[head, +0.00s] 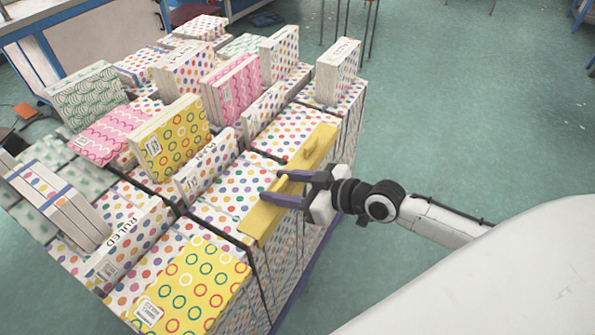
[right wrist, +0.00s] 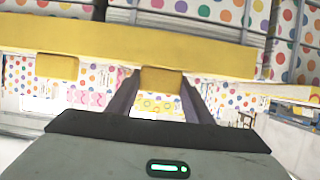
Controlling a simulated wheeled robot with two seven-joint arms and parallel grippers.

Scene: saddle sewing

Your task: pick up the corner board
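The corner board is a long yellow strip (head: 300,160) on the upper right edge of a stack of dotted boxes. It crosses the upper part of the right wrist view (right wrist: 120,42), with a yellow tab (right wrist: 160,79) hanging below it. My right gripper (head: 273,186) reaches the board from the right, with its two dark fingers apart. In the right wrist view the fingers (right wrist: 160,86) stand either side of the tab. I cannot tell whether they touch it. My left gripper is not in view.
The stack (head: 230,190) carries several upright patterned notebooks, including a yellow circle-patterned one (head: 172,140) and a pink one (head: 232,88). A white notebook pack (head: 338,70) stands near the board's far end. Green floor (head: 480,110) is open to the right.

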